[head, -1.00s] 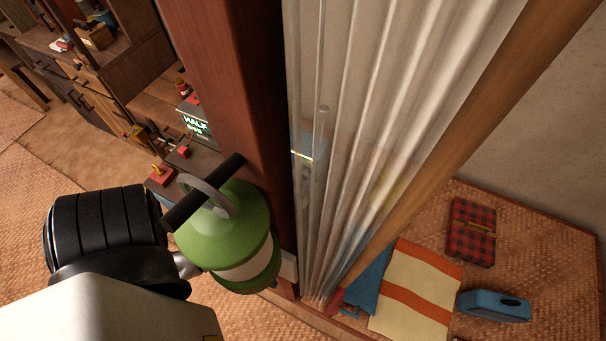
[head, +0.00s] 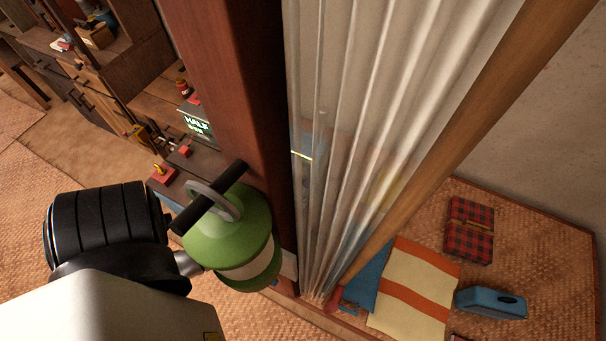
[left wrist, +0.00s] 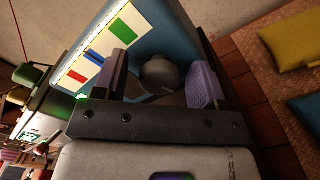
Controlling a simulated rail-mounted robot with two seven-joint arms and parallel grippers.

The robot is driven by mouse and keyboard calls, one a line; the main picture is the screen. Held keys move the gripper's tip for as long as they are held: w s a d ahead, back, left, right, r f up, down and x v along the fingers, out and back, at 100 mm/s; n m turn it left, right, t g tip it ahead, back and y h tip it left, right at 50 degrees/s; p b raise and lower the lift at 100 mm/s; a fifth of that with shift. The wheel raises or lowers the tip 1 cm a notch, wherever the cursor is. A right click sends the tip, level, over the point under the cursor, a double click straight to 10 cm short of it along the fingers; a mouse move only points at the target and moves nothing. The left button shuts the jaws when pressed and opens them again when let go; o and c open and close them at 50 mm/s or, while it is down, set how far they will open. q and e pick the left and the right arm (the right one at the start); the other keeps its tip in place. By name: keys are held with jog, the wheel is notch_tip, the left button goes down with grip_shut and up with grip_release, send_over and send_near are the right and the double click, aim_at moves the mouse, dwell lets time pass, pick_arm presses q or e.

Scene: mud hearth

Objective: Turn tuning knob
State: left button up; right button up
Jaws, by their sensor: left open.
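My left gripper (left wrist: 159,68) is open, with one purple-grey finger on each side of the knob. Whether the fingers touch the knob is not clear. Neither gripper shows in the head view.
A dark wooden post (head: 222,70) and a sheer curtain (head: 385,90) fill the middle of the head view. Folded cloth (head: 418,282), a plaid item (head: 470,230) and a blue box (head: 492,303) lie on matting at right.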

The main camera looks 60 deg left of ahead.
pick_arm(q)
jog(key=b+v, duration=0.1)
jog(key=v, duration=1.1)
jog(key=shift+s+f+b, duration=0.1)
jog(key=shift+s+b, duration=0.05)
jog(key=shift+b, duration=0.2)
jog(key=shift+v, duration=0.8)
